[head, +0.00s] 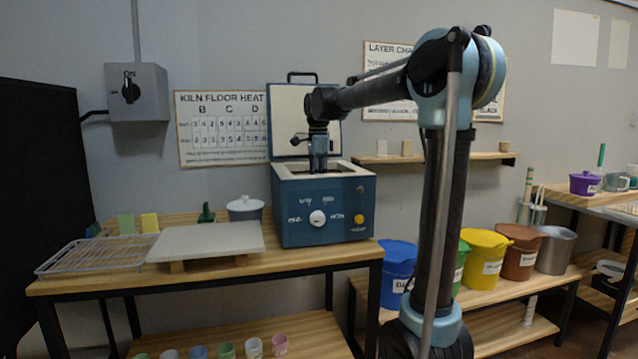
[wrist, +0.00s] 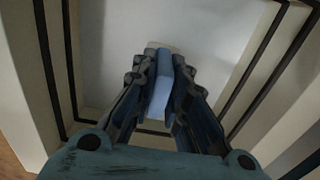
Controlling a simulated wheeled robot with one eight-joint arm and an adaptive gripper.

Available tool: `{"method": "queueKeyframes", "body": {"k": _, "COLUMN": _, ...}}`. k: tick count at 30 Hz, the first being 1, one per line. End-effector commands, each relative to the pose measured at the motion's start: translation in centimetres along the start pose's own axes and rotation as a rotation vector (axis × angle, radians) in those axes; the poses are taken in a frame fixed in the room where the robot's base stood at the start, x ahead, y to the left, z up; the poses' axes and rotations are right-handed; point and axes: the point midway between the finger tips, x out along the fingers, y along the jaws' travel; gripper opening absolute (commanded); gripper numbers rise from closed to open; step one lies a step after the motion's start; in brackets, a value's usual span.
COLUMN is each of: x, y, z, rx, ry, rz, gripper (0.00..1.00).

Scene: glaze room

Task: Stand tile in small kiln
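The small kiln (head: 290,215) is a blue box on the left table, its lid (head: 292,105) raised behind it. My gripper (head: 318,165) points down into its open top, and the fingertips are hidden in the head view. In the wrist view my gripper (wrist: 158,68) is shut on a light blue tile (wrist: 161,82), with a finger against each side. The tile is inside the pale kiln chamber (wrist: 105,50). A small beige edge shows just beyond the tile. I cannot tell whether the tile touches the kiln floor.
A pale slab (head: 207,241) on wooden supports and a wire rack (head: 95,256) lie left of the kiln. Green (head: 126,224) and yellow (head: 150,222) tiles stand behind them, near a lidded pot (head: 245,208). Kiln walls surround my gripper closely. Buckets stand on the right shelf.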

Motion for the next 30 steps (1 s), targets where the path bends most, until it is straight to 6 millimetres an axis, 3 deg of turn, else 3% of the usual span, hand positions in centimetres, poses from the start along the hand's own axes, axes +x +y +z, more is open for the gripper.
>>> {"method": "queueKeyframes", "body": {"k": 1, "x": 0.0, "y": 0.0, "z": 0.0, "rx": 0.0, "ry": 0.0, "rz": 0.0, "gripper": 0.27}}
{"method": "queueKeyframes", "body": {"k": 2, "x": 0.0, "y": 0.0, "z": 0.0, "rx": 0.0, "ry": 0.0, "rz": 0.0, "gripper": 0.33}}
{"method": "queueKeyframes", "body": {"k": 16, "x": -0.8, "y": 0.0, "z": -0.1, "rx": 0.002, "ry": 0.0, "rz": 0.0, "gripper": 0.33}}
{"method": "queueKeyframes", "body": {"k": 30, "x": -9.0, "y": 0.0, "z": -0.2, "rx": 0.002, "ry": 0.0, "rz": 0.0, "gripper": 0.33}}
